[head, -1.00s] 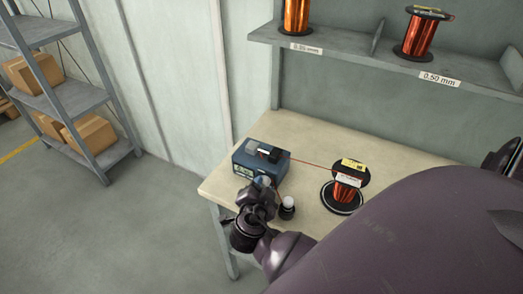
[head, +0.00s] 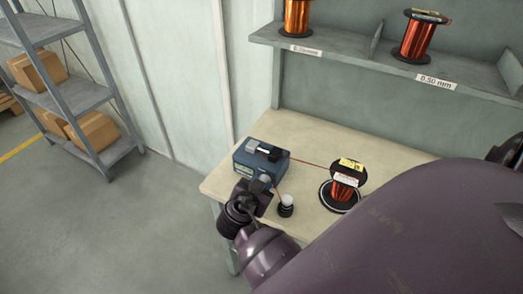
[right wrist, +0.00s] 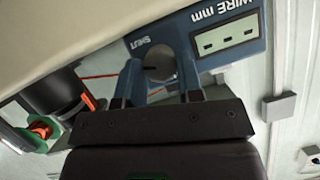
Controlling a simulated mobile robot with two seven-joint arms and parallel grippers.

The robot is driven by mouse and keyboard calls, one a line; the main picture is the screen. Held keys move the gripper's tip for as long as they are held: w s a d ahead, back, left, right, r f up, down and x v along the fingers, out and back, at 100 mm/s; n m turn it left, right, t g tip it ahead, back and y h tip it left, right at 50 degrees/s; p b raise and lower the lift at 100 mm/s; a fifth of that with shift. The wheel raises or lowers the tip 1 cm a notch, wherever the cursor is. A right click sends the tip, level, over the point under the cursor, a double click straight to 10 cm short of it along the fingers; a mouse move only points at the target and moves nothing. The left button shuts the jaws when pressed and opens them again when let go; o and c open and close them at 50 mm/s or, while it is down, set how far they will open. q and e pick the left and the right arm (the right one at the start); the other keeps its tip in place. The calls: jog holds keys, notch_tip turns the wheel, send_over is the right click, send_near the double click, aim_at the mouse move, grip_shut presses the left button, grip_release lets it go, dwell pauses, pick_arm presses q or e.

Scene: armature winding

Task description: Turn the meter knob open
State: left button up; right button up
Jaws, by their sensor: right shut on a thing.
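The blue wire meter (head: 258,162) sits on the near left part of the bench, with a red wire running from it to a copper spool (head: 345,180). In the right wrist view the meter (right wrist: 222,40) shows upside down, with "WIRE mm" lettering, a display showing dashes and the word "SHUT" beside the round grey knob (right wrist: 158,62). My right gripper (right wrist: 158,80) is shut on the knob, a finger on either side. In the head view my right gripper (head: 266,182) is at the meter's front face and hides the knob. My left gripper is not in view.
A small dark pot with a white top (head: 286,205) stands just right of my right gripper. The bench top (head: 320,135) is clear behind the meter and spool. A wall shelf (head: 340,52) with wire spools is above. A rack (head: 75,100) with boxes stands at left.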

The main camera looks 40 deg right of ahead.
jog(key=shift+n, duration=0.3)
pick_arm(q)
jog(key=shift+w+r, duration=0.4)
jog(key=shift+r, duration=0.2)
pick_arm(e)
jog(key=shift+g, duration=0.3)
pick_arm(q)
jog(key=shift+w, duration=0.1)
pick_arm(e)
jog(key=o, duration=0.6)
jog(key=shift+o, duration=0.2)
